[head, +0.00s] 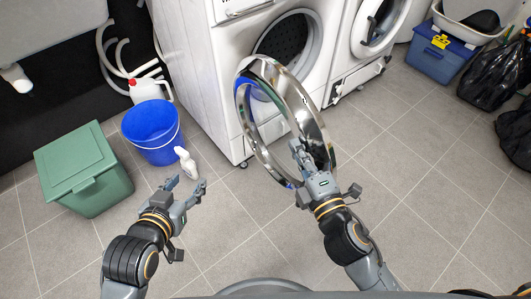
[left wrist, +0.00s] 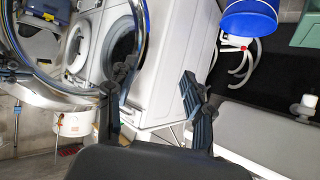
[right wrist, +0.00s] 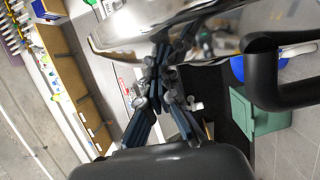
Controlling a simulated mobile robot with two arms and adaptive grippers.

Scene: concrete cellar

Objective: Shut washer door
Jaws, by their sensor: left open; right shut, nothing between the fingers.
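The white washer (head: 215,75) stands at the upper middle of the head view, its round drum opening (head: 287,42) uncovered. Its chrome ring door (head: 308,115) is swung wide open toward me. My right gripper (head: 299,150) is shut and empty, its fingers at the door ring's lower right part; whether they touch it I cannot tell. In the right wrist view the chrome door (right wrist: 215,40) lies just beyond the shut fingertips. My left gripper (head: 187,186) is open and empty, left of the door and low. The door ring also shows in the left wrist view (left wrist: 143,40).
A blue box (head: 436,62) and black bags (head: 492,82) are far right. Tiled floor at right is clear.

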